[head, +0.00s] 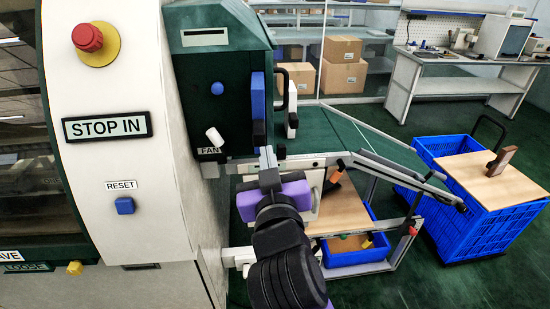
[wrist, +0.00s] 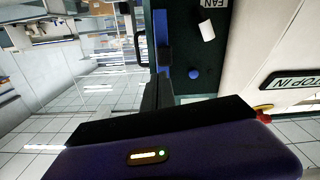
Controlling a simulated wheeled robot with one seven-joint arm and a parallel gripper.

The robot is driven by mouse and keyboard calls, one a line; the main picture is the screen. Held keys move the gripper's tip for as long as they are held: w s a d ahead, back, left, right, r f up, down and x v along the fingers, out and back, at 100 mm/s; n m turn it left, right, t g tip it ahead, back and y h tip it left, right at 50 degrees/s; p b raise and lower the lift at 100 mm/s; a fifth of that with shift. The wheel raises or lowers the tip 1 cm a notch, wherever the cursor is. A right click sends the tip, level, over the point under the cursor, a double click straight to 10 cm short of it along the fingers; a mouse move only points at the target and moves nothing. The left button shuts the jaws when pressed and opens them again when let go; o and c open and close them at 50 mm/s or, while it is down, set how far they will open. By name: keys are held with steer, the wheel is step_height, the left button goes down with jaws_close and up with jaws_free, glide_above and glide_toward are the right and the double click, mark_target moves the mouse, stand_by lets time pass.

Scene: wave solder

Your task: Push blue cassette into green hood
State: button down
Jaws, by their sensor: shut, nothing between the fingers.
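The green hood (head: 210,85) stands on the side of the white machine; it also shows upside down in the wrist view (wrist: 188,82). The blue cassette (head: 258,96) is an upright narrow slab standing out from the hood's right side, with a dark lower part. It also shows in the wrist view (wrist: 160,24). My gripper (head: 268,157) is shut and empty, just below the cassette in the head view. In the wrist view, its fingers (wrist: 158,92) point toward the cassette's dark end. I cannot tell whether they touch it. How deep the cassette sits is hidden.
A white lever (head: 215,137) sticks out by the FAN label. A green-topped conveyor (head: 345,132) extends right of the hood, with a black handle (head: 285,92) near the cassette. A red stop button (head: 88,38) is on the white panel.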

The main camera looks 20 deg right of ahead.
glide_toward(261, 121)
steer(key=shift+w+d+f, duration=0.2)
steer(key=shift+w, duration=0.25)
steer(key=shift+w+d+f, duration=0.15)
steer(key=shift+w+d, duration=0.05)
steer(key=shift+w, duration=0.2)
steer(key=shift+w+d, duration=0.2)
steer(key=shift+w, duration=0.5)
steer(key=shift+x, duration=2.65)
stand_by(0.4)
steer(key=s+a+r+n+t+y+b, duration=0.25)
steer(key=s+a, duration=0.45)
steer(key=s, duration=0.4)
steer(key=s+d+f+g+y, duration=0.1)
steer(key=s+f, duration=0.6)
steer(key=s, duration=0.6)
steer(key=s+d+f+g+y, duration=0.1)
steer(key=s+d+f+g, duration=0.1)
steer(key=s+f, duration=0.6)
steer(key=s+d+f+g+y, duration=0.1)
steer(key=s+f, duration=0.7)
steer(key=s, duration=1)
steer(key=shift+d+m+g+p, duration=0.3)
steer(key=shift+d+m+g, duration=0.15)
steer(key=shift+d, duration=0.05)
